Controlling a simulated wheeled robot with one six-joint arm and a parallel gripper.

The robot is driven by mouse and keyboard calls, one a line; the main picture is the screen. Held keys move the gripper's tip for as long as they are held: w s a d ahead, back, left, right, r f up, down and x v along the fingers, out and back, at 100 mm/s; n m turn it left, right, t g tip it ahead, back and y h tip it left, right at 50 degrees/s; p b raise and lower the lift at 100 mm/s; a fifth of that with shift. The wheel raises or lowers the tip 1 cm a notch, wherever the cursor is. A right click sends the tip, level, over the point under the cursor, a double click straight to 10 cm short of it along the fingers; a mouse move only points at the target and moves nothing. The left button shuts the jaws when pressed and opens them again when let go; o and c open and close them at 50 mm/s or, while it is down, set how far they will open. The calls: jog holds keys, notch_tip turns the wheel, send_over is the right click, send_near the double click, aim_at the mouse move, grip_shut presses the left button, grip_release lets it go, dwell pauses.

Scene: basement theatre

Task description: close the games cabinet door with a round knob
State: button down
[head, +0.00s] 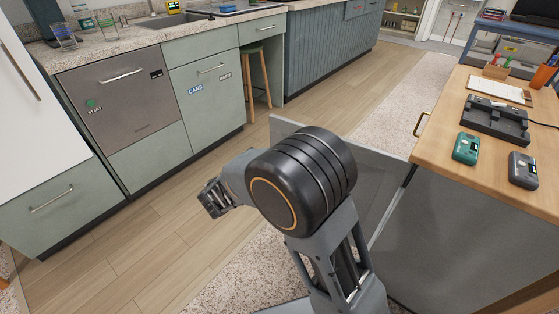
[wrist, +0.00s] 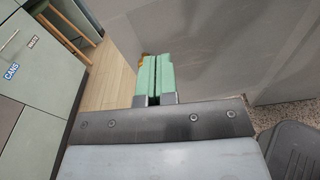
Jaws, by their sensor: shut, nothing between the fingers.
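A flat grey panel (head: 380,180), which looks like the open cabinet door, stands out from the wood-topped cabinet (head: 480,220), partly hidden behind my arm. In the wrist view the grey panel (wrist: 225,50) fills the right side. My gripper (wrist: 154,75) is shut, its green fingers together and empty, at the panel's left edge. A small brass-coloured bit, perhaps the knob, shows beside the fingertips; whether they touch cannot be told. In the head view the dark end of my arm (head: 213,199) is left of the panel; the fingertips are not clear there.
Green kitchen units with a dishwasher (head: 125,105) line the left. A wooden stool (head: 257,75) stands under the counter. The cabinet top holds a black charger tray (head: 495,120), a green device (head: 466,148) and a grey device (head: 523,170). Wood floor (head: 150,220) is clear between.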

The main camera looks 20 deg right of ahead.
jog(key=w+d+b, duration=0.1)
jog(key=w+d, duration=0.1)
jog(key=w, duration=0.1)
jog(key=w+d+f+n+t+b, duration=0.1)
jog(key=w+d+b, duration=0.1)
jog(key=w, duration=0.1)
jog(key=w+d+f+n+t+b, duration=0.1)
jog(key=w+d+b, duration=0.1)
jog(key=w, duration=0.2)
jog(key=shift+d+f, duration=0.2)
jog(key=shift+d, duration=0.05)
jog(key=shift+w+d+r, duration=0.1)
jog(key=shift+w+d, duration=0.35)
